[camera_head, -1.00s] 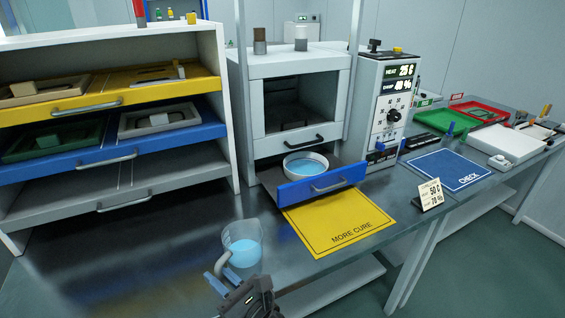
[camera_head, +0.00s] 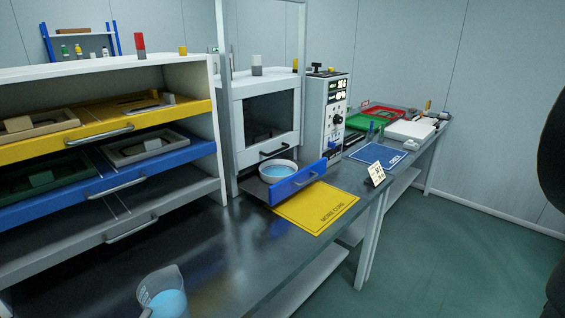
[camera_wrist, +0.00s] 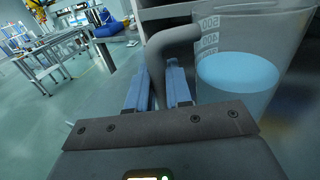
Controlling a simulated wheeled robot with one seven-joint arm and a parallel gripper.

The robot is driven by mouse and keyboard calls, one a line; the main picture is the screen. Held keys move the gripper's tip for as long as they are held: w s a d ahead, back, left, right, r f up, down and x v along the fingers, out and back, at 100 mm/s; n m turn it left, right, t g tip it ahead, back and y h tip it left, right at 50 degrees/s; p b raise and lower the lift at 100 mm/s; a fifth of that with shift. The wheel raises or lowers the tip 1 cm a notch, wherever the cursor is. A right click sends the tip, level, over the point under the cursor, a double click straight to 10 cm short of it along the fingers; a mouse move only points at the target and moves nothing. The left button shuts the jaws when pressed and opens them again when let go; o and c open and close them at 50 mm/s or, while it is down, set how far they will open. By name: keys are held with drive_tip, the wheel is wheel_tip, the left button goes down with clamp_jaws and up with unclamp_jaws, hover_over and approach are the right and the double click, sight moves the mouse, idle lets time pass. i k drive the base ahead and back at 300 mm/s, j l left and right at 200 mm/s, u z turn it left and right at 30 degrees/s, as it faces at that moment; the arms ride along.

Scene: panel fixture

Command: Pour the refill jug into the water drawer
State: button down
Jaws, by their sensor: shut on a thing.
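The refill jug (camera_head: 163,295) is a clear jug part-filled with blue water, at the bottom edge of the head view. My gripper (camera_wrist: 158,88) is shut on its grey curved handle (camera_wrist: 172,40) in the wrist view, where the jug body (camera_wrist: 240,75) with its measuring marks is at the right. The head view does not show my gripper. The jug looks roughly upright; I cannot tell its height over the bench. The blue-fronted water drawer (camera_head: 297,184) is pulled out of the white cabinet and holds a round white bowl (camera_head: 279,169) with blue water.
A yellow MORE CURE mat (camera_head: 316,208) lies before the drawer. A sign card (camera_head: 377,173) stands at the bench edge. The control unit (camera_head: 338,120) is right of the cabinet. A shelf rack (camera_head: 110,160) with trays stands left. The dark bench between jug and drawer is clear.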

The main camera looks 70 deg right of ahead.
sight(274, 180)
drive_tip(key=j+z, duration=0.15)
drive_tip(key=z, duration=0.35)
drive_tip(key=j+z, duration=0.15)
drive_tip(key=z, duration=1.45)
